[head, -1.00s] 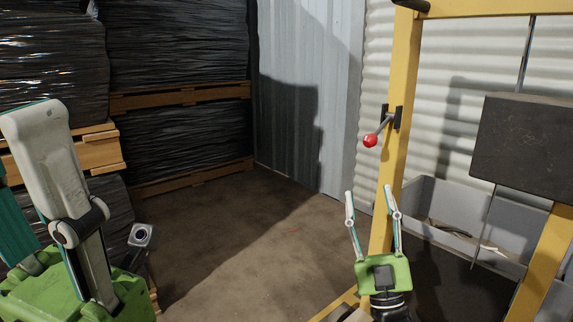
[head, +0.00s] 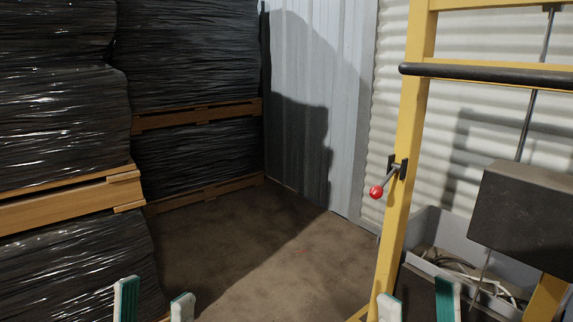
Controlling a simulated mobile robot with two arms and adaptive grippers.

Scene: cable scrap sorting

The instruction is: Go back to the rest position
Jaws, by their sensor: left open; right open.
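My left gripper (head: 154,304) shows only its two fingertips at the bottom edge of the head view, left of centre. The fingertips are white and teal, stand apart, and have nothing between them. My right gripper (head: 418,304) also shows only two fingertips at the bottom edge, right of centre, in front of the yellow frame's lower part. They are apart and empty. The rest of both grippers and both arms is below the picture.
A yellow frame (head: 411,110) with a red-knobbed lever (head: 376,192), a black bar (head: 480,75) and a dark block (head: 525,212) stands at right. Grey bins (head: 455,232) with cable scraps are behind it. Wrapped pallet stacks (head: 60,130) fill the left. The floor (head: 240,240) between is clear.

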